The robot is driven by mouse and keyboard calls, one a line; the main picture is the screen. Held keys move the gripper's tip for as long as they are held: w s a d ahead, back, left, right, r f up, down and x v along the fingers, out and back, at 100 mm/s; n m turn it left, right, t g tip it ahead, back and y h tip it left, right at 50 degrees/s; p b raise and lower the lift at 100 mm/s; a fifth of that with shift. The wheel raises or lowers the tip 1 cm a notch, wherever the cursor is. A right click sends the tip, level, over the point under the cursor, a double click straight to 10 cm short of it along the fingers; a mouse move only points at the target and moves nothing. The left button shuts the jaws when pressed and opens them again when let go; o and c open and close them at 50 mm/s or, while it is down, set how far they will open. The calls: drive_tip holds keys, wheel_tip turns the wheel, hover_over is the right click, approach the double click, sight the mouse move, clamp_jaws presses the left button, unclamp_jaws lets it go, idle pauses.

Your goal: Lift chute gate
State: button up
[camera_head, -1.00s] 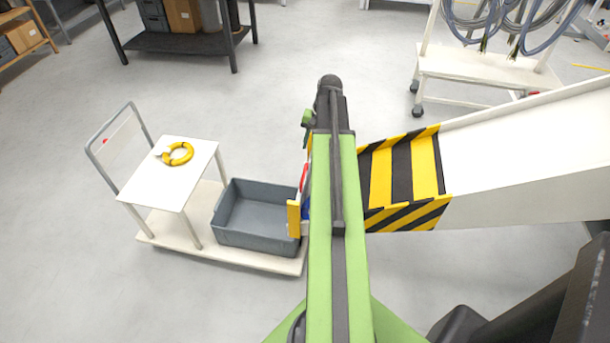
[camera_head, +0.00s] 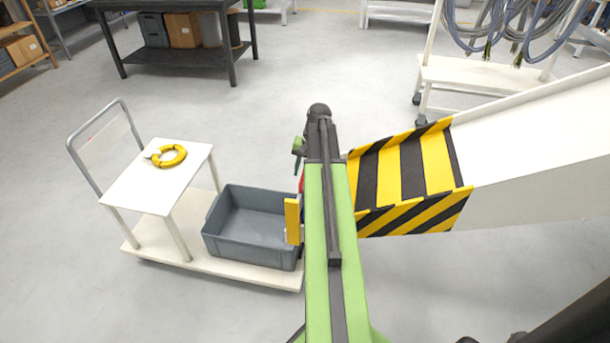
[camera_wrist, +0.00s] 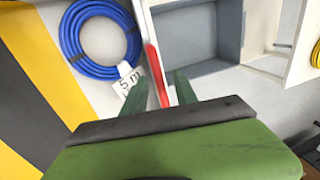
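The chute (camera_head: 405,175), with yellow and black stripes at its lower end, comes in from the right in the head view. The chute gate shows in the wrist view as a thin upright panel with a red top edge (camera_wrist: 156,72). A coil of blue cable (camera_wrist: 72,42) with a white "5 m" tag lies in the chute on the left side of the gate. My gripper (camera_wrist: 160,88) is open, with one green finger on each side of the red edge and gaps visible.
A grey bin (camera_head: 225,236) stands on a white cart (camera_head: 152,252) just past the chute's mouth. A yellow coil (camera_head: 172,157) lies on the cart's raised shelf (camera_head: 140,187). A dark workbench (camera_head: 175,65) and a white rack (camera_head: 490,78) with hanging cables stand at the back. Open floor lies between.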

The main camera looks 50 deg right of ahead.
drive_tip(key=c, duration=0.7)
clamp_jaws()
drive_tip(key=shift+w+r, duration=0.1)
drive_tip(key=shift+r, duration=0.05)
idle(0.5)
